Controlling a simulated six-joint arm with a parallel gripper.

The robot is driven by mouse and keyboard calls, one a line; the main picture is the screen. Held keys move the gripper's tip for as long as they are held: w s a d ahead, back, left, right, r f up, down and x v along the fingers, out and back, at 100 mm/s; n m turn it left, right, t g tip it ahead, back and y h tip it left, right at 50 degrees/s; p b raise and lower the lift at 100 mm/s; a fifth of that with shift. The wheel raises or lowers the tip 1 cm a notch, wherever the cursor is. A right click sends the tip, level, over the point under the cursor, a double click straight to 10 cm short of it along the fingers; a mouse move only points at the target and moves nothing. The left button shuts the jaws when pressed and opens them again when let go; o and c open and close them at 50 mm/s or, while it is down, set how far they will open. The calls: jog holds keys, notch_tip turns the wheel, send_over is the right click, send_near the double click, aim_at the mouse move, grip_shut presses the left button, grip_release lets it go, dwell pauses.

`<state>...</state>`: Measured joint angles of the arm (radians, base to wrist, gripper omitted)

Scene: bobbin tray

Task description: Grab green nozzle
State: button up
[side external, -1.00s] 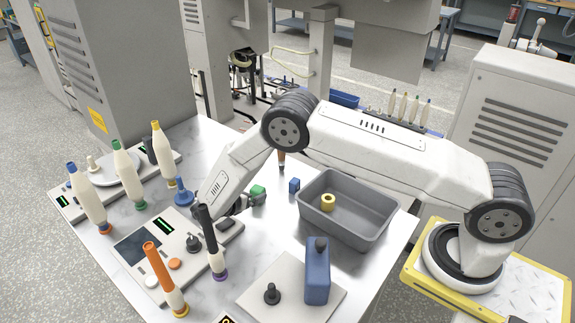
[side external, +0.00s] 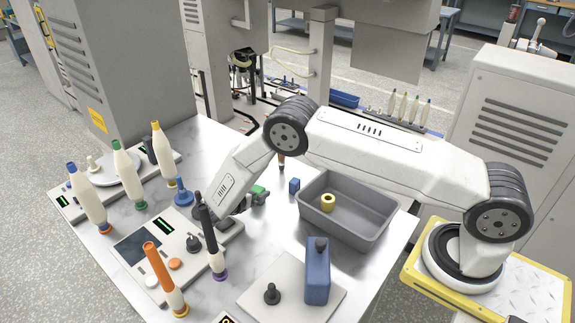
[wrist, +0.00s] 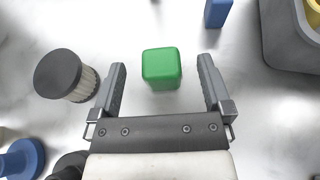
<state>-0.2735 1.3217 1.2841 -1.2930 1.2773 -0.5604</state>
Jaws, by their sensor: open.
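No clear nozzle shows; the green thing by my gripper is a rounded green block (side external: 257,191). In the wrist view the green block (wrist: 162,68) lies on the table, just ahead of and between my open fingers. My gripper (wrist: 162,75) is empty, with a visible gap on both sides of the block. In the side view my gripper (side external: 250,203) is low over the table beside the block, partly hidden by my wrist. A bobbin with a green top (side external: 125,165) stands upright far to the left.
A blue block (side external: 294,186) and a grey bin (side external: 365,233) with a yellow ring (side external: 328,202) inside are to the right. A dark-capped ribbed cylinder (wrist: 66,76) is close to the left finger. A black-topped bobbin (side external: 208,232) stands in front of my wrist.

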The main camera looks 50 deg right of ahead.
aim_at(258, 188)
jog(key=shift+x, duration=2.35)
grip_shut()
